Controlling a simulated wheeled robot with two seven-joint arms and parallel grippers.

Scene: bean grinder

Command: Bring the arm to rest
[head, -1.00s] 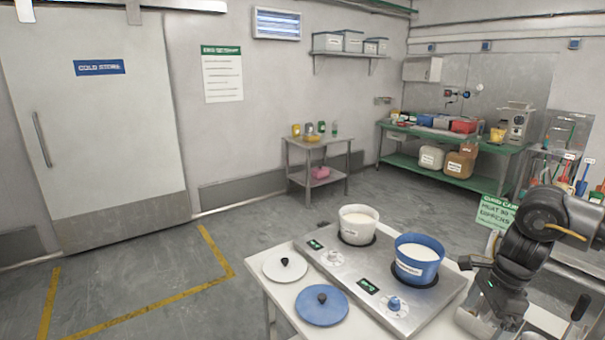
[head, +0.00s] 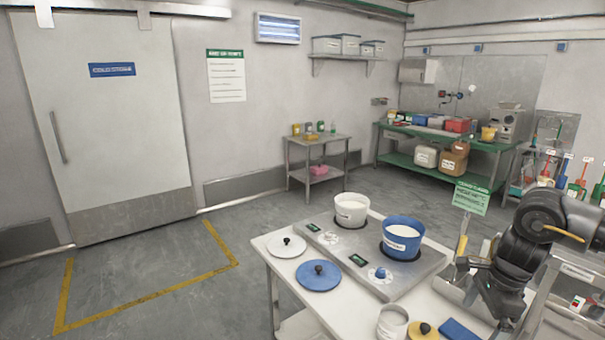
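My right arm comes in from the right edge, bent downward, with its dark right gripper (head: 470,267) beside the right end of the hot plate unit. I cannot make out both fingertips, so whether it is open or shut is unclear. No object shows clearly in it. My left arm and gripper are out of view. A white pot (head: 351,211) and a blue pot (head: 402,237), both with pale contents, stand uncovered on the silver two-plate unit (head: 345,262).
A white lid (head: 280,250) and a blue lid (head: 315,280) lie left of the unit on the white table (head: 300,308). A small pale cup (head: 392,322), a yellow lid (head: 419,332) and a blue item (head: 460,329) are at the front. A green sign (head: 471,197) stands behind the gripper.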

